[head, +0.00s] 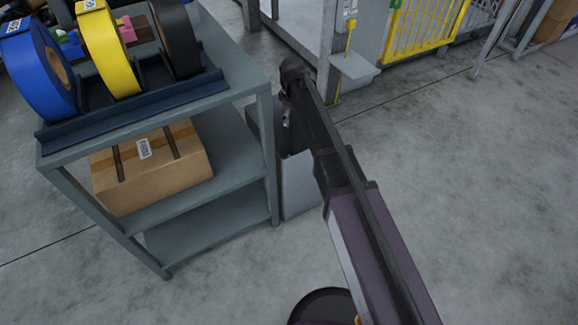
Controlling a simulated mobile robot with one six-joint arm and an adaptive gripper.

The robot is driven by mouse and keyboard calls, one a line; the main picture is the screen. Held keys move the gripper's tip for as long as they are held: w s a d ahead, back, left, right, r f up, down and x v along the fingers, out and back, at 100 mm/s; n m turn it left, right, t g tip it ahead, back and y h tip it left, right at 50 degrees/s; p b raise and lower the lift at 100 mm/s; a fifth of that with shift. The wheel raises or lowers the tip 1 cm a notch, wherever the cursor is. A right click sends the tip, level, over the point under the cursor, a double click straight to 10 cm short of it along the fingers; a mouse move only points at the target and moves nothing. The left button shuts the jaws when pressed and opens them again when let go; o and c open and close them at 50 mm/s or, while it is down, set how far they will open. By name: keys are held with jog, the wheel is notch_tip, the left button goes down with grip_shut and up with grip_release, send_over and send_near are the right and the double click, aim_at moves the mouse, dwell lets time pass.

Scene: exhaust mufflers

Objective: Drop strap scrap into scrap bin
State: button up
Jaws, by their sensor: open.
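A grey bin (298,186) stands on the floor against the right side of the shelf unit. Its mouth is dark inside and partly covered by my arm. My arm reaches out over the bin, and my gripper (287,118) hangs from its far end, small and dark, at the bin's mouth. The gripper is open. I see nothing held in it. No strap scrap can be made out in this view; the bin's inside is too dark and hidden to tell what lies there.
The grey shelf unit (258,93) stands left of the bin. It carries blue (38,75), yellow (108,50) and black (176,38) strap rolls in a dark rack, with a cardboard box (153,168) below. A yellow fence (425,28) stands behind. The floor at right is clear.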

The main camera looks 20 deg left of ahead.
jog(key=shift+r, duration=0.15)
jog(key=s+r+p, duration=0.4)
jog(key=r+p, duration=1)
jog(key=p, duration=0.1)
jog(key=s+a+r+p, duration=0.1)
jog(key=s+r+p, duration=0.3)
jog(key=r+p, duration=1)
jog(key=shift+s+a+r+p, duration=0.2)
jog(key=shift+r+p, duration=0.15)
jog(key=shift+r, duration=0.4)
jog(key=shift+w+d+m, duration=0.1)
jog(key=shift+m, duration=0.2)
dwell(0.9)
jog(key=d+m, duration=0.7)
jog(key=d, duration=1.7)
jog(key=s+d+m, duration=0.4)
jog(key=d, duration=0.6)
jog(key=s+d+m, duration=0.4)
jog(key=s+d, duration=0.1)
jog(key=d, duration=0.5)
notch_tip(320, 180, up, 17)
jog(key=p, duration=1.7)
jog(key=shift+w+d, duration=0.15)
jog(key=shift+d, duration=0.1)
